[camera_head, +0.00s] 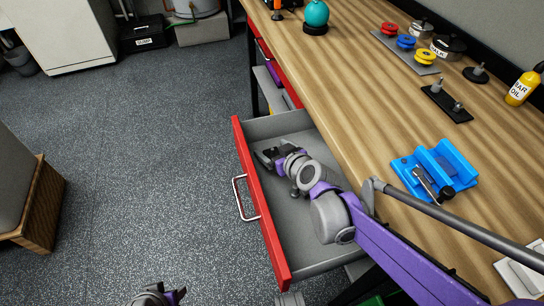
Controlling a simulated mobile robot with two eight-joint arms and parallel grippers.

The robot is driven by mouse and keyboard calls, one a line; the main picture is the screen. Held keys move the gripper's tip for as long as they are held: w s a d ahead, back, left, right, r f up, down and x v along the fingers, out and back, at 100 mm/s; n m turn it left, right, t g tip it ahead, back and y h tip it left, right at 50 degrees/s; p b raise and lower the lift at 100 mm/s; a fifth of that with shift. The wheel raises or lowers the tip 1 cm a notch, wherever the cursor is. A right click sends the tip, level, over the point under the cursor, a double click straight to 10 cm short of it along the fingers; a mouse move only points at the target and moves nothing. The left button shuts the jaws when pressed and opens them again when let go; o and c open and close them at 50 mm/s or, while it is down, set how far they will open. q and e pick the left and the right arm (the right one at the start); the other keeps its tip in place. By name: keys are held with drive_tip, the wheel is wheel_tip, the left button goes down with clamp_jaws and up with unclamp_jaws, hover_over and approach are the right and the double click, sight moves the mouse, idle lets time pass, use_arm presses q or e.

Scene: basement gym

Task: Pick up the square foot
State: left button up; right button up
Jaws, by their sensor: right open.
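My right gripper (266,157) is open inside the pulled-out red-fronted drawer (325,257), near its far left corner. My wrist and forearm cover much of the drawer's floor, and I cannot make out a separate square foot there. On the bench, a black rectangular plate with short metal posts (446,103) lies near the back, with a round black foot with a stem (476,74) beyond it. I cannot tell whether either is the task's foot. My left gripper (160,296) shows only partly at the bottom edge, over the floor; its opening is unclear.
The wooden bench (350,100) runs along the drawer's right side. It bears a blue holder (437,168) with a dark-handled tool, a yellow bottle (522,86), coloured spools (406,41) and a teal ball (316,13). A wooden box (38,215) stands at left; the floor between is clear.

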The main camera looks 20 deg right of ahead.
drive_tip(key=shift+r, duration=0.1)
drive_tip(key=c, duration=1.5)
